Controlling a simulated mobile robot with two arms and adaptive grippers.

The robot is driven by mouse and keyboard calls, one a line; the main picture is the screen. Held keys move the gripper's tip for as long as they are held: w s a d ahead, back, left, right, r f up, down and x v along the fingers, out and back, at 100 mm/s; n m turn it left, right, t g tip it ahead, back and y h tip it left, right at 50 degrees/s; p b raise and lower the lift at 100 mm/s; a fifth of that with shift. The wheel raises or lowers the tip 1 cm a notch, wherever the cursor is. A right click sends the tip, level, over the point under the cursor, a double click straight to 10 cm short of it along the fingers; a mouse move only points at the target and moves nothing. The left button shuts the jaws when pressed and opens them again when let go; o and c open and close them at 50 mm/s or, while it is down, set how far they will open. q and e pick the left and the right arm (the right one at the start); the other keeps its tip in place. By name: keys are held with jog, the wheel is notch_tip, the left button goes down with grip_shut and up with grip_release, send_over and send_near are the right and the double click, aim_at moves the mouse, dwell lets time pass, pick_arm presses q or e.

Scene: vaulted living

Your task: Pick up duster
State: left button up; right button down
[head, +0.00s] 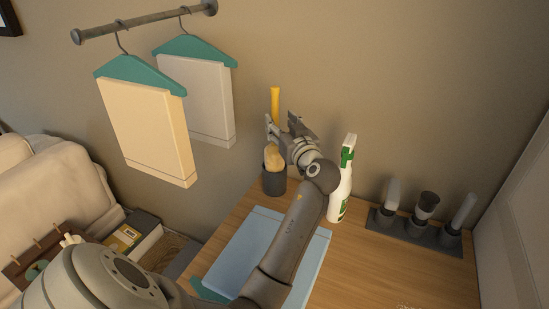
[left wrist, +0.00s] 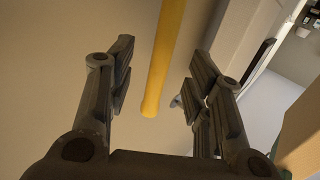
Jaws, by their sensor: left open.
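The duster (head: 275,104) has a yellow handle pointing up and a fluffy yellowish head, and it stands in a dark cup (head: 273,184) at the back of a wooden table. My left gripper (head: 281,120) is open beside the handle, above the cup. In the left wrist view the yellow handle (left wrist: 166,50) shows between the two open fingers, with no finger seen pressed against it. Part of the duster is hidden by the gripper in the head view. My right gripper is not in view.
A white and green spray bottle (head: 342,180) stands close right of my left wrist. A dark holder (head: 405,230) with brushes stands farther right. A folded blue cloth (head: 245,250) lies under my forearm. Hangers with a cream cloth (head: 148,130) and a grey cloth (head: 198,98) hang left.

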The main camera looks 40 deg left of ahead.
aim_at(276, 118)
pick_arm(q)
jog(key=shift+w+a+r, duration=0.2)
jog(key=shift+a, duration=0.25)
jog(key=p+x, duration=0.1)
jog(key=x, duration=0.2)
jog(key=shift+a+f, duration=0.15)
jog(key=shift+a, duration=0.1)
jog(key=shift+w+a+f, duration=0.1)
jog(key=shift+w+a, duration=0.1)
jog(key=shift+a, duration=0.1)
jog(key=shift+d, duration=0.15)
jog(key=shift+c, duration=0.5)
jog(key=shift+c, duration=1.2)
grip_shut()
